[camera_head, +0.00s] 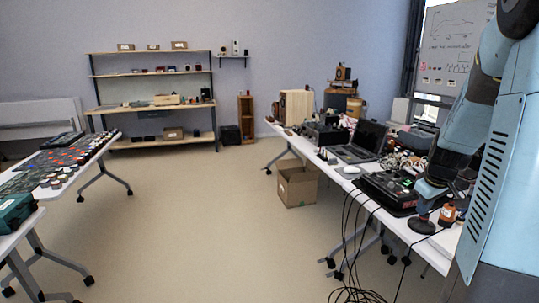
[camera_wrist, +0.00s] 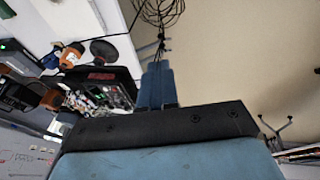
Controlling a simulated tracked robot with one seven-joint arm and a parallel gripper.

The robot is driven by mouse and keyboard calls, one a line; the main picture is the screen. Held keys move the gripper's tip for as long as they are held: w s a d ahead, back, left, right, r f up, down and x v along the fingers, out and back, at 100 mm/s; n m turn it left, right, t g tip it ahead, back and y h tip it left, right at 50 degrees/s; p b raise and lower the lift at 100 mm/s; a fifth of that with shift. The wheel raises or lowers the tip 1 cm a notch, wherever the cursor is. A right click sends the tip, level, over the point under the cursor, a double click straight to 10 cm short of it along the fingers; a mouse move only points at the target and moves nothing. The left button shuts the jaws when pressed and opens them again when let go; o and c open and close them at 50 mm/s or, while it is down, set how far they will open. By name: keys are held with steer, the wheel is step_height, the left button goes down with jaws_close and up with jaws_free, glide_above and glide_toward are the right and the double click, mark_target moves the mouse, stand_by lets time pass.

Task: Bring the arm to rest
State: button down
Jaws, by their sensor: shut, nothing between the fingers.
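My gripper (camera_wrist: 158,72) shows in the wrist view as two blue fingers side by side, closed together with nothing between them. The fingers point away over bare floor near the table edge and touch nothing that I can see. In the head view my blue arm comes down at the right edge, over the right-hand table (camera_head: 408,228). The gripper's fingers are hard to make out there.
Below the arm are a black device (camera_head: 385,190), an orange-labelled bottle (camera_head: 447,213) and a dark round stand (camera_head: 422,226). A laptop (camera_head: 362,141) stands farther back. Cables (camera_head: 350,250) hang to the floor. A cardboard box (camera_head: 297,184) stands on open floor.

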steer(key=s+a+r+m, duration=0.1)
steer(key=s+a+r, duration=0.3)
steer(key=s+a, duration=0.2)
steer(key=s+a+r+m+t+y, duration=0.1)
steer(key=s+a+r, duration=0.4)
steer(key=a, duration=0.5)
steer(key=s+a+r+m, duration=0.1)
steer(key=s+a+r, duration=0.3)
steer(key=s+a, duration=0.4)
steer(key=shift+r+t, duration=0.4)
